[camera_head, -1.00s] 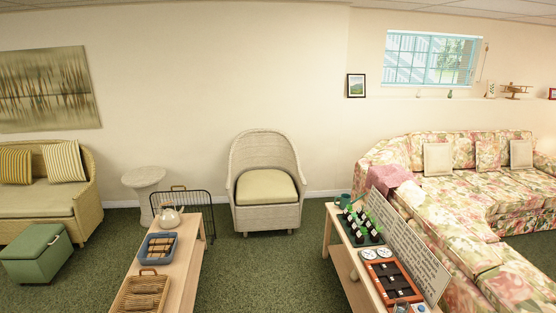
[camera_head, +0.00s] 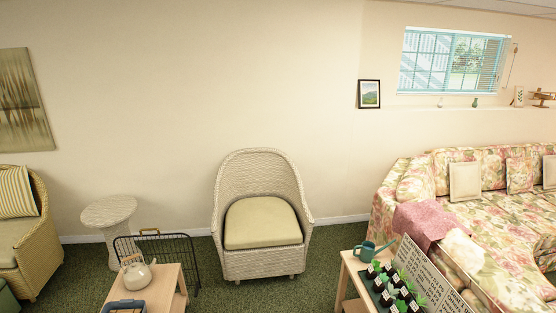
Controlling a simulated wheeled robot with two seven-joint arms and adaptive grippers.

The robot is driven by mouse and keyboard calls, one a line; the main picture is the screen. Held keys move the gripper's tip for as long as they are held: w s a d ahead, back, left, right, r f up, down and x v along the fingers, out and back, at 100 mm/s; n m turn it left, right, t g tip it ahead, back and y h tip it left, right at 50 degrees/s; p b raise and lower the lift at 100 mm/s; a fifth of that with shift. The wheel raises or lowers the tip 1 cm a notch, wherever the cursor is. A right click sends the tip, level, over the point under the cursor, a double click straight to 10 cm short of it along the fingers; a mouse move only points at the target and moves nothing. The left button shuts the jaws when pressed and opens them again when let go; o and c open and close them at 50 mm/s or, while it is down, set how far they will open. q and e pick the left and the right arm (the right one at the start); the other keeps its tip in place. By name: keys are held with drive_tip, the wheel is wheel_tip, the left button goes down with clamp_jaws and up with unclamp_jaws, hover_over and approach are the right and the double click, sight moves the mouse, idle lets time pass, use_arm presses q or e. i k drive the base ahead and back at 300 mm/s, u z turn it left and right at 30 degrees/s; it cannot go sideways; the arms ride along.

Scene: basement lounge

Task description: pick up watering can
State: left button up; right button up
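A small teal watering can (camera_head: 366,252) stands on the far end of the light wooden table (camera_head: 347,270) at the lower right. Its spout points up to the right. Right in front of it is a dark tray of small potted plants (camera_head: 391,287) with white labels. Neither of my grippers shows in this view.
A low wooden table (camera_head: 172,289) at the lower left bears a cream kettle (camera_head: 137,273) and a blue basket (camera_head: 124,306). A dark wire rack (camera_head: 180,250) stands behind it. A wicker armchair (camera_head: 262,222) stands by the wall. Green carpet (camera_head: 265,293) lies open between the tables.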

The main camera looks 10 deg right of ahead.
sight(367, 253)
drive_tip(key=i, duration=2.6)
drive_tip(key=z, duration=1.75)
